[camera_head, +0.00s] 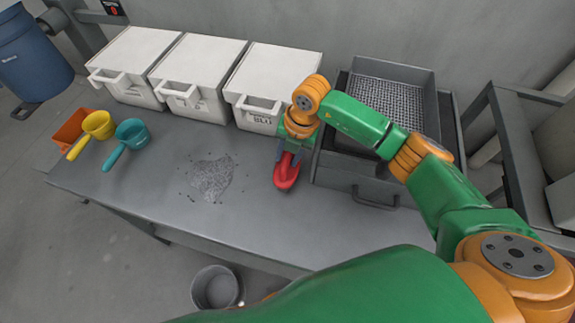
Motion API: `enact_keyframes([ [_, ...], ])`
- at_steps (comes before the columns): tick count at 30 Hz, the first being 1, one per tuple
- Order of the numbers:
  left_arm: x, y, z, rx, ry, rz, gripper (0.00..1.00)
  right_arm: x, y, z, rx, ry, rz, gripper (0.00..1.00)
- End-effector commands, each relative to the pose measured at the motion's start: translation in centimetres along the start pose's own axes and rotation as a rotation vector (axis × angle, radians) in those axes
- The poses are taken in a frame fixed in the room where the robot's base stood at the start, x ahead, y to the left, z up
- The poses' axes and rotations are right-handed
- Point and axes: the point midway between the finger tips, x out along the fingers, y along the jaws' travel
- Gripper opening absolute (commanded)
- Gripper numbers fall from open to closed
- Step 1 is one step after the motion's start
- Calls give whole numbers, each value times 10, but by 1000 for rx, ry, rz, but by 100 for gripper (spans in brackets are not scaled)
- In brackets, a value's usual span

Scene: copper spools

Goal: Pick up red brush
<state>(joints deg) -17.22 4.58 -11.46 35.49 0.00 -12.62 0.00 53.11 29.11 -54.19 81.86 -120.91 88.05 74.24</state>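The red brush (287,174) is on the grey table, just left of the sieve box. Its lower red end shows, and its upper part is hidden by my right gripper. My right gripper (289,157) points down over the brush, with its fingers at the brush's upper part. The fingers are small and partly hidden by the wrist, so I cannot tell whether they are closed on the brush. My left gripper is not in view.
Several white lidded bins, one of them the right bin (272,75), line the table's back. A grey sieve box (362,172) stands right of the brush. Orange, yellow and teal scoops (131,133) sit at left. Copper-grey granules (212,178) lie mid-table. A bucket (216,288) stands below.

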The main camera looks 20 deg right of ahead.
Motion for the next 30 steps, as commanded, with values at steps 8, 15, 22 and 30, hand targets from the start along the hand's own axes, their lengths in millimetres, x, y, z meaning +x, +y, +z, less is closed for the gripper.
enact_keyframes([
  [8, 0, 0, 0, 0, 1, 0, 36, 0, 0, 0, 0, 0, 0, 0],
  [15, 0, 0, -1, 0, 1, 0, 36, 0, 0, 0, 0, 0, 0, 0],
  [22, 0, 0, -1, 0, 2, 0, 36, -1, 0, 0, 0, 0, 0, 0],
  [30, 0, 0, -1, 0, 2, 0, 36, -1, 0, 0, 0, 0, 0, 0],
])
